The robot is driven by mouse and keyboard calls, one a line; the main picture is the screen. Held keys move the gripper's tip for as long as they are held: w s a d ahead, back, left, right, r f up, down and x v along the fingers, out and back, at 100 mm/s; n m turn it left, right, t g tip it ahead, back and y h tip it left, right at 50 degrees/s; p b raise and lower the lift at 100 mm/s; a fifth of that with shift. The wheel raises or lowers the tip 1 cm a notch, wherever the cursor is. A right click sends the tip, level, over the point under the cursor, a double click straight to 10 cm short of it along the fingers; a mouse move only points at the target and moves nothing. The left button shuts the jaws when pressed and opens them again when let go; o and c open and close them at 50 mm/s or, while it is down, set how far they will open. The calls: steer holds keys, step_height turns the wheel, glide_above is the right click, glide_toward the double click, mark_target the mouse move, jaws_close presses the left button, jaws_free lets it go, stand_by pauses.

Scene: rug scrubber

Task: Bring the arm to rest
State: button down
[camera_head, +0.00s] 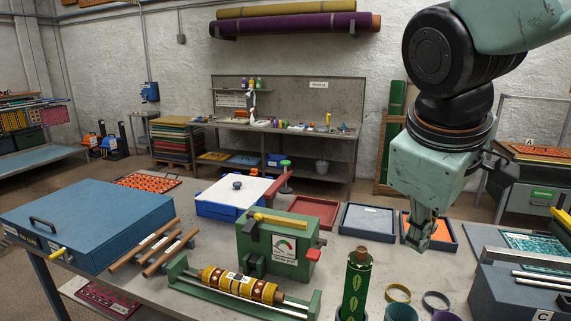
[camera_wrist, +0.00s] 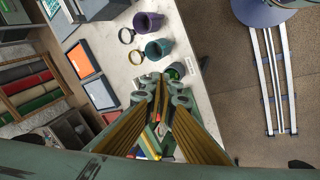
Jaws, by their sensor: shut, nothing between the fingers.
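My gripper (camera_head: 418,232) hangs from the arm at the right of the head view, fingers pointing down, above the worktable near the shallow trays. It is shut and holds nothing. In the wrist view the closed fingers (camera_wrist: 160,88) meet near the middle of the picture. They hide part of the table and the green things behind them.
On the worktable (camera_head: 140,290) stand a green gauge box (camera_head: 278,245), a patterned roll in a green cradle (camera_head: 240,285), a green roll (camera_head: 356,285), rings (camera_head: 398,293) and cups (camera_wrist: 158,48). A blue tray (camera_head: 367,222) lies beyond. Floor shows right of the table (camera_wrist: 235,110).

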steer(key=s+a+f+m+y+b, duration=0.1)
steer(key=s+f+m+b, duration=0.1)
steer(key=s, duration=0.7)
steer(key=s+a+f+m+y+b, duration=0.1)
steer(key=s+f+m, duration=0.3)
steer(key=s, duration=0.5)
steer(key=shift+s+a+f+m+b, duration=0.15)
steer(key=shift+s+f+m+b, duration=0.2)
steer(key=shift+m+b, duration=0.45)
